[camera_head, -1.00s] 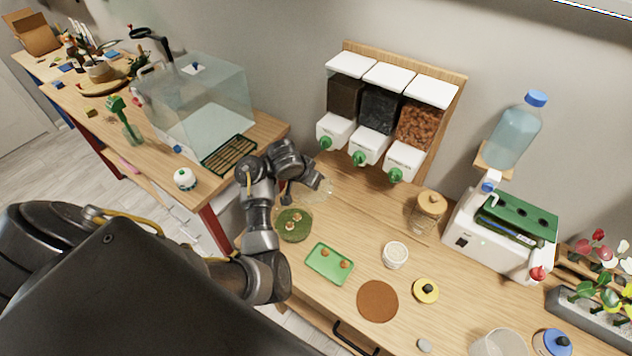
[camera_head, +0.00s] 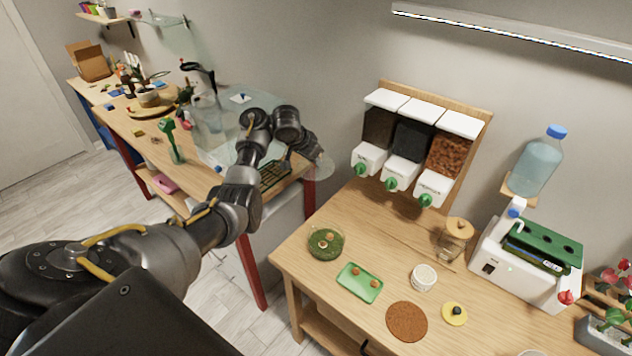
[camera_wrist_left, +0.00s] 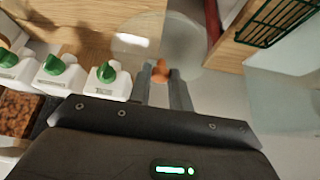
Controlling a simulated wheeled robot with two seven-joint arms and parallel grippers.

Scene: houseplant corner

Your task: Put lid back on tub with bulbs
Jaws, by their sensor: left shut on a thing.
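The tub (camera_head: 322,254) is a clear round bowl with green moss and brown-and-white bulbs in it. It stands open near the left end of the right-hand table. My left gripper (camera_head: 312,154) is shut on the orange-brown knob (camera_wrist_left: 160,70) of a clear round lid (camera_head: 323,168). The lid is held in the air behind the tub, around the table's back left corner, apart from the tub. In the left wrist view the see-through lid (camera_wrist_left: 130,47) spreads around the fingertips. My right gripper is not in view.
A green tray (camera_head: 352,290) with two brown bulbs lies right of the tub. A wall dispenser (camera_head: 398,167) with green knobs is right of the lid. A glass tank (camera_head: 215,135) and a dark green rack (camera_head: 274,174) are on the left table. A gap separates the tables.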

